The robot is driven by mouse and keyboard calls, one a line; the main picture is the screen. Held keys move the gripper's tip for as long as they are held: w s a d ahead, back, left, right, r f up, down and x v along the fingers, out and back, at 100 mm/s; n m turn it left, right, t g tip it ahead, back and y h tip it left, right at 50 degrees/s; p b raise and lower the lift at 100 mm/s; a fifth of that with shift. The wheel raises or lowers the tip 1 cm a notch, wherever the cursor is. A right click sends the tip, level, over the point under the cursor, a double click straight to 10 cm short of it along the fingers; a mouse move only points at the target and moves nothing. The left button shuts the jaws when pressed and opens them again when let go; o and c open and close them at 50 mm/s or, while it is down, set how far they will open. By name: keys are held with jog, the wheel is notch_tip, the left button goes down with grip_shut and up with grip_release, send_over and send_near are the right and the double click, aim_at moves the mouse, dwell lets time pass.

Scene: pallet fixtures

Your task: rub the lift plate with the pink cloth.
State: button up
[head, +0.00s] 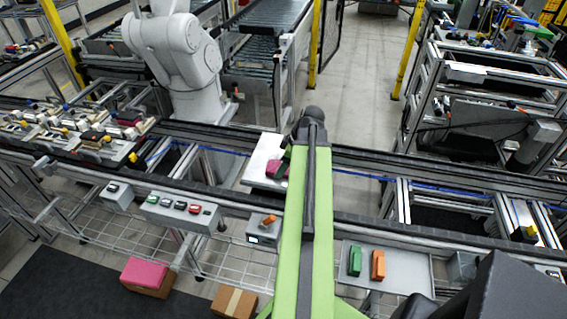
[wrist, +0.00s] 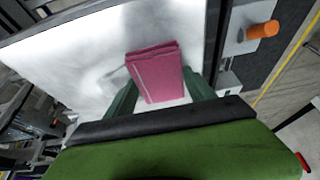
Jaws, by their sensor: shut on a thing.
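The pink cloth (wrist: 156,76) is a folded pad between the two green fingers of my gripper (wrist: 160,88) in the wrist view. My gripper is shut on it. The cloth lies over the pale lift plate (wrist: 85,55), near the plate's right edge in that view. I cannot tell for sure whether it touches the surface. In the head view the lift plate (head: 262,152) sits in the conveyor line, and the cloth (head: 276,169) shows at its right side. My gripper (head: 284,161) is there too, partly hidden behind my green arm.
A tray (head: 408,272) with a green block (head: 355,261) and an orange block (head: 378,265) is right of my arm. A control box (head: 180,209) with buttons is on the left. A white robot arm (head: 185,60) stands behind. Boxes (head: 235,301) lie on the floor.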

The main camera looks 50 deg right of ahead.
jog(key=shift+w+d, duration=0.7)
jog(key=shift+d, duration=0.95)
jog(key=shift+w+d, duration=0.75)
jog(key=shift+d, duration=0.9)
jog(key=shift+w+d, duration=0.7)
jog(key=shift+d, duration=0.95)
notch_tip(320, 180, up, 6)
jog(key=p, duration=0.6)
jog(key=shift+a, duration=0.1)
notch_tip(320, 180, up, 3)
jog(key=p, duration=0.3)
jog(key=shift+s, duration=0.1)
